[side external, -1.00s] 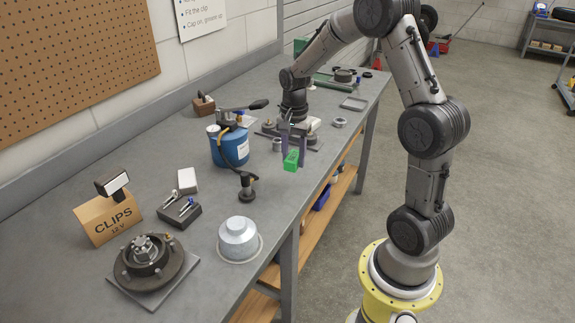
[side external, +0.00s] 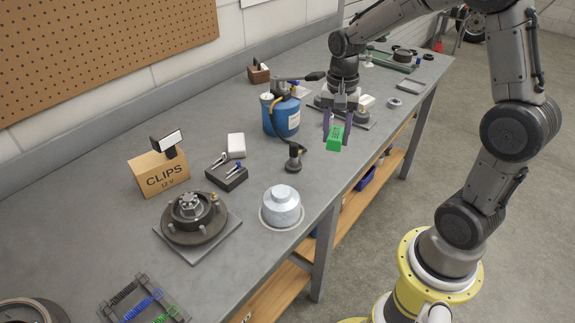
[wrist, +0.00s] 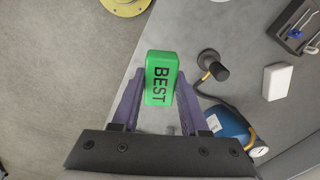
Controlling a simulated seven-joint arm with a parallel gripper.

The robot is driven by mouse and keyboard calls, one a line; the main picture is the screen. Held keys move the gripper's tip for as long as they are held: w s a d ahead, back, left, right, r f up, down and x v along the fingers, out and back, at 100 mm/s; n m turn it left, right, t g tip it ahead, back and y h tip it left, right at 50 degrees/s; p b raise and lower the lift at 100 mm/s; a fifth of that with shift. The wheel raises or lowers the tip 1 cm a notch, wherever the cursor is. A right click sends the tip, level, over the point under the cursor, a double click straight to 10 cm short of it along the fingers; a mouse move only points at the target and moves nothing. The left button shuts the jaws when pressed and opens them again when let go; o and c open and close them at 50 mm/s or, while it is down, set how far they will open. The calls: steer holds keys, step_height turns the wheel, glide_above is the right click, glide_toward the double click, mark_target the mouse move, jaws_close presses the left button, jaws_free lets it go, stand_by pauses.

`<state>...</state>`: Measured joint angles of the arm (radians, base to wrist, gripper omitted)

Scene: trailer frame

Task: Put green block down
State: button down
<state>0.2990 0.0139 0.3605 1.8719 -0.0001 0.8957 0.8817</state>
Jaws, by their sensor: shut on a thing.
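The green block (side external: 335,138) is between the two purple fingers of my gripper (side external: 338,124), which is shut on it. In the wrist view the block (wrist: 161,78) is upright in the picture, with BEST in dark letters on its face. The fingers (wrist: 157,105) press on its sides. In the side view the block hangs below the fingertips, right of the black-handled nozzle (side external: 293,157), near the front edge of the grey workbench (side external: 105,225). Its exact height above the bench is hard to tell.
A blue can (side external: 284,118) with a hose stands left of my gripper. A silver cap (side external: 282,206), a hub (side external: 193,215), a dark clip holder (side external: 227,177) and a CLIPS box (side external: 160,176) stand nearer. Bare bench lies between the nozzle and the front edge.

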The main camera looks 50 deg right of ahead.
steer(key=w+a+n, duration=0.1)
steer(key=w+n, duration=0.1)
steer(key=w, duration=0.1)
steer(key=w+a+n, duration=0.1)
steer(key=w+n, duration=0.1)
steer(key=w, duration=0.2)
steer(key=w+a+n, duration=0.1)
steer(key=w+n, duration=0.1)
steer(key=w, duration=0.1)
steer(key=shift+w+f, duration=0.15)
steer(key=shift+w, duration=0.05)
steer(key=a+f+n, duration=0.4)
steer(key=n, duration=0.1)
steer(key=a+f+n, duration=0.2)
steer(key=shift+w+a, duration=0.35)
steer(key=shift+w, duration=0.05)
steer(key=shift+s+a+f+n, duration=0.25)
steer(key=shift+f+n, duration=0.05)
